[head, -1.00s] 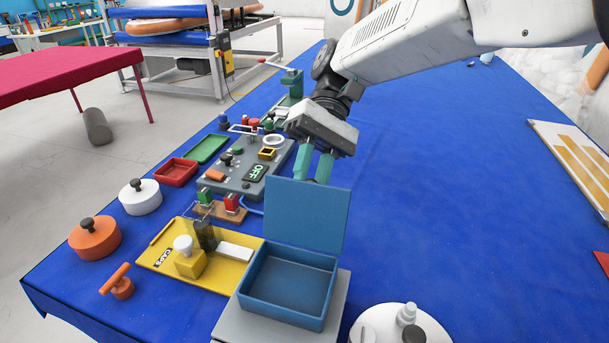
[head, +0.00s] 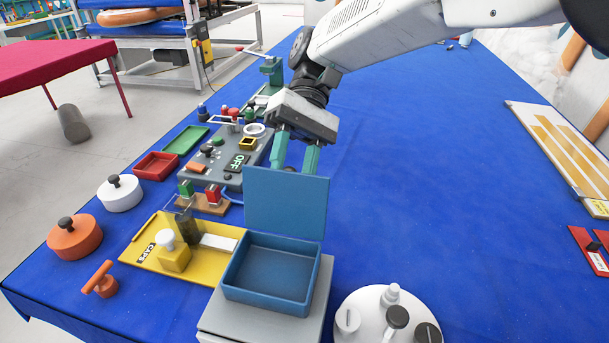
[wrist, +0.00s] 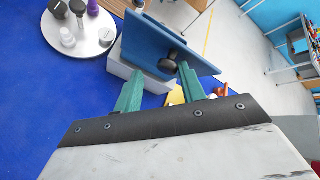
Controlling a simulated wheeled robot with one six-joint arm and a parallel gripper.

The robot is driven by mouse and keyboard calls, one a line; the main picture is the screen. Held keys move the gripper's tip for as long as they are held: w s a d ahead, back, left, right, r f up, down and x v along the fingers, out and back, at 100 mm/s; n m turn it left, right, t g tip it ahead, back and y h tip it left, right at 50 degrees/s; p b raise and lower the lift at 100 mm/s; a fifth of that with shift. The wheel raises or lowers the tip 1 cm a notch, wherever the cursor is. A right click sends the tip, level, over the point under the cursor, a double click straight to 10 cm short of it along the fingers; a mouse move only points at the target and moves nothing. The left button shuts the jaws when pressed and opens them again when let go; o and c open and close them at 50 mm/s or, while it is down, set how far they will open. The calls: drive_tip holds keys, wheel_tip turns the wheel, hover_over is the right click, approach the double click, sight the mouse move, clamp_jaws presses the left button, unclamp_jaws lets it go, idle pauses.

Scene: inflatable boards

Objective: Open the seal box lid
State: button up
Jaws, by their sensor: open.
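The seal box (head: 268,277) is a blue open tray on a grey block (head: 250,325) at the front of the table, and its inside looks empty. Its blue lid (head: 286,204) stands upright at the far edge of the box. In the wrist view the lid (wrist: 150,42) shows its outer face with a dark round knob (wrist: 170,62). My gripper (head: 295,158) is behind the lid in the head view, its green fingers apart. In the wrist view the open fingers (wrist: 158,85) point toward the lid, with the knob between their directions; I see no contact.
A yellow plate (head: 150,250) marked CAPS lies left of the box. A white round tray (head: 365,315) with bottles stands at the front right. A grey OFF panel (head: 225,170) is at the left. The table's right side is mostly clear blue cloth (head: 420,180).

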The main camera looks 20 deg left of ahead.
sight(287, 175)
wheel_tip(287, 175, up, 4)
drive_tip(key=shift+f, duration=0.15)
drive_tip(key=s+d+r, duration=0.1)
drive_tip(key=s+d, duration=0.8)
drive_tip(key=s, duration=0.4)
drive_tip(key=shift+d+r, duration=0.15)
drive_tip(key=shift+d, duration=0.1)
